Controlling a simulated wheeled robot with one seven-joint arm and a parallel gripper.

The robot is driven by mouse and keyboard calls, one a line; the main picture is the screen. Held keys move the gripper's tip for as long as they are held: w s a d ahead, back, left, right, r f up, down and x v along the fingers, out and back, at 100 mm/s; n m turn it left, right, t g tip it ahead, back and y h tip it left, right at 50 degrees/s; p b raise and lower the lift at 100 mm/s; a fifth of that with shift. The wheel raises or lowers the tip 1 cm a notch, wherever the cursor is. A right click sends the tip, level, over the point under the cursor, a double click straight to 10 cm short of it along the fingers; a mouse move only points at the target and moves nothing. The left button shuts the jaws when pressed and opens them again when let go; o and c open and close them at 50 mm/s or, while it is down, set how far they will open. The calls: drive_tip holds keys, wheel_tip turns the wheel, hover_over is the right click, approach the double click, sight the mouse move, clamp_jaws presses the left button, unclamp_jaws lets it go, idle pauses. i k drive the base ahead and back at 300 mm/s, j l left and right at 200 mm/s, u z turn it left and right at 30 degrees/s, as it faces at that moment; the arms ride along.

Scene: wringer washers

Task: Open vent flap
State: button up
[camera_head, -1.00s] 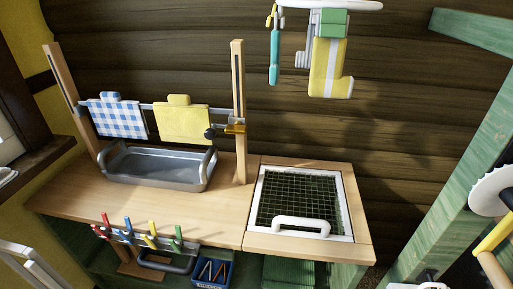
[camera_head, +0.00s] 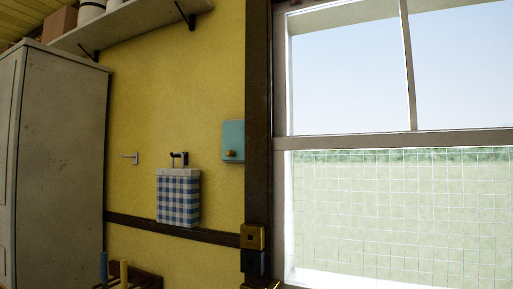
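I see nothing that is plainly a vent flap. A small teal panel (camera_head: 233,141) with a brass-coloured knob (camera_head: 231,154) is fixed to the yellow wall, just left of the dark window post; it looks closed, and I cannot tell whether it is the flap. The window (camera_head: 400,140) fills the right side, its lower part covered by a grid. My gripper is not in view.
A blue checked cloth bag (camera_head: 178,198) hangs from a dark hook left of the teal panel. A tall grey cabinet (camera_head: 60,160) stands at the left. A shelf (camera_head: 130,22) runs above. Colored pegs (camera_head: 104,266) show at the bottom edge.

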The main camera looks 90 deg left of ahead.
sight(233, 131)
drive_tip(key=u, duration=2.55)
